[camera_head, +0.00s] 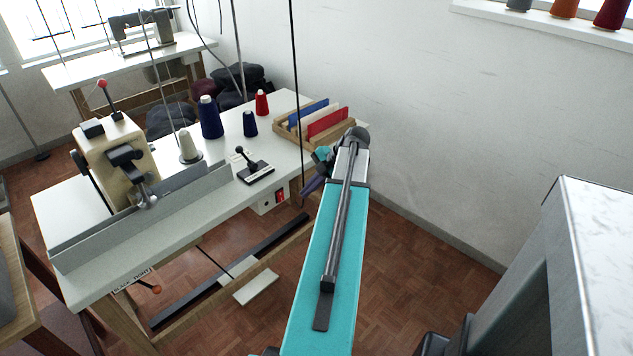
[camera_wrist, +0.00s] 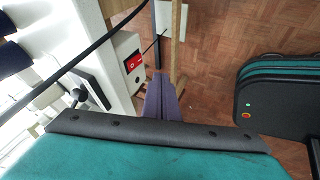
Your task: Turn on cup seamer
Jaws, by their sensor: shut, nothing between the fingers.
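The cream sewing machine (camera_head: 122,150), which I take to be the cup seamer, stands on the left part of the white table (camera_head: 215,205). A pale switch box (camera_head: 268,204) with a red switch (camera_head: 281,196) hangs under the table's near right edge. The wrist view shows the box (camera_wrist: 126,48) and the red switch (camera_wrist: 134,62) close up, left of my fingertips. My gripper (camera_head: 311,186) is shut and empty, its purple fingers just right of the box and apart from it. The fingers also show in the wrist view (camera_wrist: 160,84). I cannot read the switch's position.
A wooden rack (camera_head: 312,124) with coloured pieces, thread cones (camera_head: 209,118) and a small black lever device (camera_head: 254,168) stand on the table. A dark cable (camera_head: 294,80) hangs near my gripper. A grey cabinet (camera_head: 590,260) stands at right. Floor between is clear.

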